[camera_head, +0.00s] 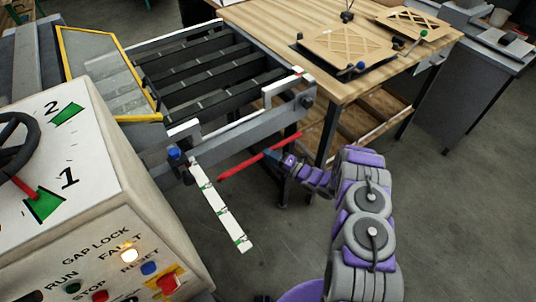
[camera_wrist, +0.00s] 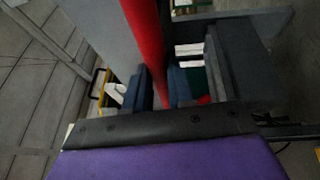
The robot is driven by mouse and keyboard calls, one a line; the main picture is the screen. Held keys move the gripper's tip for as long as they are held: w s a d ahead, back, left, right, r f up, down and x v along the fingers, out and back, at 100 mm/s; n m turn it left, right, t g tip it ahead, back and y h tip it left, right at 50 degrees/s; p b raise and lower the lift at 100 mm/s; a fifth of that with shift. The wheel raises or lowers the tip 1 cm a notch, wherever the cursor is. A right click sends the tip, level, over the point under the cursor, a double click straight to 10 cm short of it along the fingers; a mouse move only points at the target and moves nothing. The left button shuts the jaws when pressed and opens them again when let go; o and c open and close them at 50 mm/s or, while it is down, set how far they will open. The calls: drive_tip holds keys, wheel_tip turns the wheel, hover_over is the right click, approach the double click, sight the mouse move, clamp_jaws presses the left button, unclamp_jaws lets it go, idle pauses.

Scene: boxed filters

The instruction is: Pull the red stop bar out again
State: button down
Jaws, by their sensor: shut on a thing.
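The red stop bar (camera_head: 247,167) lies slantwise just off the front corner of the roller conveyor, with its near left end in the open. In the wrist view the red bar (camera_wrist: 146,35) runs down between the dark fingers. My gripper (camera_head: 277,155) is shut on the bar towards its right end; its fingers (camera_wrist: 162,88) close around it in the wrist view. I cannot tell whether the bar still touches the conveyor's end beam (camera_head: 240,135).
The control box (camera_head: 100,200), with a dial, buttons and a lit fault lamp (camera_head: 130,255), stands at left. A white strip with green marks (camera_head: 222,207) projects from the conveyor. A wooden table (camera_head: 270,30) holding framed filters (camera_head: 350,48) stands behind.

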drive_tip(key=c, duration=1.4)
unclamp_jaws()
drive_tip(key=shift+s+a+f, duration=0.1)
drive_tip(key=shift+s+f, duration=0.05)
drive_tip(key=shift+f, duration=0.15)
drive_tip(key=shift+o, duration=1.4)
drive_tip(key=shift+f, duration=0.1)
drive_tip(key=shift+o, duration=0.7)
drive_tip(key=shift+a, duration=0.1)
drive_tip(key=p+v, duration=0.3)
drive_tip(key=v, duration=1.4)
drive_tip(key=shift+d, duration=0.25)
